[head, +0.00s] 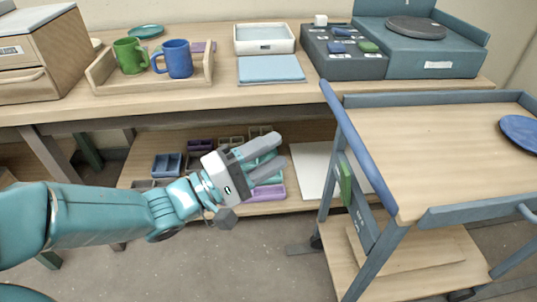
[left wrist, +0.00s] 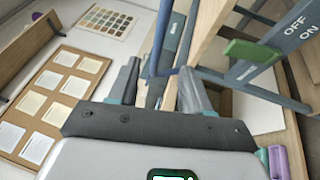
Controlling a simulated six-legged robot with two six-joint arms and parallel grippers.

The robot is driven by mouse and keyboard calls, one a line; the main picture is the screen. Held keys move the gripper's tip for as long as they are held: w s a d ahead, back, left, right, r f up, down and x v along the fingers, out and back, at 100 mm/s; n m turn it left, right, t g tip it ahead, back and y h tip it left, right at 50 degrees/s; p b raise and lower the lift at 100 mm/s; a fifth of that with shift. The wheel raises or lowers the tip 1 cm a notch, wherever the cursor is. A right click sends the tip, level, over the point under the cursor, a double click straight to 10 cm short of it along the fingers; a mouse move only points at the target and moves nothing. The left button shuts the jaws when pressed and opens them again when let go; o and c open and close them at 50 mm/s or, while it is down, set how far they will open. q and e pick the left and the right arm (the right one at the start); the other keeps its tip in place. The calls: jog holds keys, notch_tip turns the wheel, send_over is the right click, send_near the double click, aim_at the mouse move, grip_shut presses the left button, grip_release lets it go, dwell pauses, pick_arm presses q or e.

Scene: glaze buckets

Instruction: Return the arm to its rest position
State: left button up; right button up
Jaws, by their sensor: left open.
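My left arm comes in from the left in the head view, and its gripper (head: 265,161) hangs in front of the workbench, over the lower shelf. The gripper is open, with its two grey fingers apart and nothing between them. In the left wrist view the open fingers (left wrist: 158,88) also show empty, with the cart's frame beyond them. My right gripper is in neither view.
A cart (head: 440,150) with a blue handle rail stands at the right, bearing a blue plate (head: 521,131). The workbench (head: 215,95) holds a wooden tray (head: 101,70) with a green mug (head: 130,57) and a blue mug (head: 178,59). Small bins (head: 167,165) stand on the lower shelf.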

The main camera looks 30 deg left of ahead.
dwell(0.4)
pick_arm(q)
jog(key=w+d+f+n+g+y, duration=0.1)
jog(key=d+f+g, duration=0.2)
jog(key=f, duration=0.7)
jog(key=w+d+f+g+y, duration=0.1)
jog(key=d+f+g, duration=0.15)
jog(key=f, duration=0.85)
jog(key=w+d+f+n+g+y, duration=0.15)
jog(key=d+f, duration=0.25)
jog(key=f, duration=0.6)
jog(key=s+f+m+g+y, duration=0.2)
jog(key=s+f+m+g, duration=0.8)
jog(key=s+f+m, duration=0.45)
notch_tip(320, 180, up, 28)
jog(key=s+p, duration=0.1)
jog(key=p, duration=2.8)
jog(key=shift+s+d+f+n, duration=0.2)
jog(key=shift+d+n, duration=0.1)
jog(key=shift+n, duration=0.1)
